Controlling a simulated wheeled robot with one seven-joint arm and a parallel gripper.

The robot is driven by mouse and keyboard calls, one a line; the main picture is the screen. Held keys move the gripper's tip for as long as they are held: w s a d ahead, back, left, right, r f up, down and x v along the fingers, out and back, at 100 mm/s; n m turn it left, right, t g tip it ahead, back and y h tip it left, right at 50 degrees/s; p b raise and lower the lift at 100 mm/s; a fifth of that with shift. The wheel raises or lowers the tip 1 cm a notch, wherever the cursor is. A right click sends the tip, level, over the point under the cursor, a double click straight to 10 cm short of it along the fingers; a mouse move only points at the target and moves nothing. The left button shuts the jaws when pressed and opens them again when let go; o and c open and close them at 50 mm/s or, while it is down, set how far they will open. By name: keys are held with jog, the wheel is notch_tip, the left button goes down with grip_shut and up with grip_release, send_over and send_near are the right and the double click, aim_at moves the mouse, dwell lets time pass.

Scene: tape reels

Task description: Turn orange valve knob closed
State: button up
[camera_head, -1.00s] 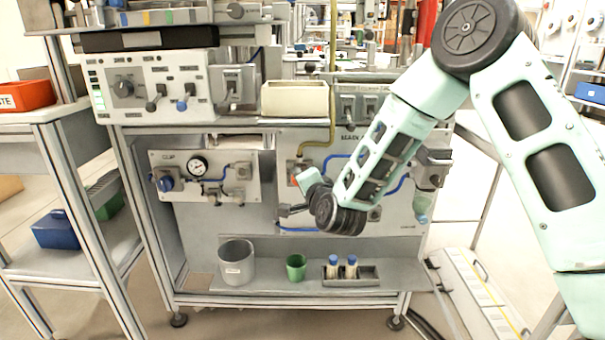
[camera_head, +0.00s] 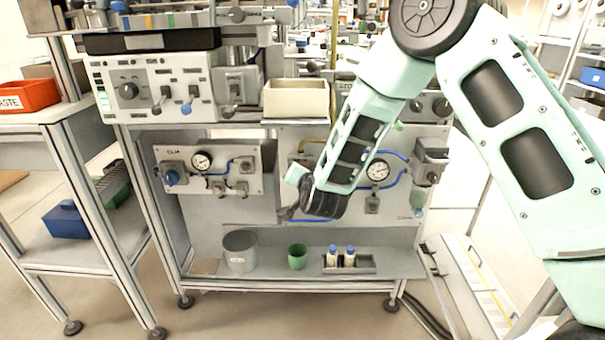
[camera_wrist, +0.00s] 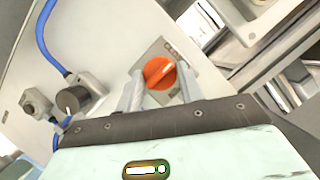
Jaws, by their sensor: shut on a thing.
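The orange valve knob (camera_wrist: 159,73) is in the wrist view, on a square plate of the pale panel, with a ridge across its face. My gripper (camera_wrist: 160,88) has a finger on each side of the knob and is shut on it. In the head view my wrist (camera_head: 322,203) is against the lower right panel, and it hides the knob and my fingertips there.
A dark knob (camera_wrist: 70,100) and a blue hose (camera_wrist: 46,35) are left of the orange knob. On the panel in the head view is a gauge (camera_head: 377,170). Below are a grey cup (camera_head: 240,252), a green cup (camera_head: 297,257) and a bottle tray (camera_head: 366,262).

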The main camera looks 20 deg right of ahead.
jog(key=shift+f, duration=0.1)
jog(key=o, duration=1)
jog(key=shift+p+v, duration=1.8)
jog(key=shift+v, duration=6.95)
jog(key=shift+a, duration=0.1)
jog(key=shift+a, duration=0.1)
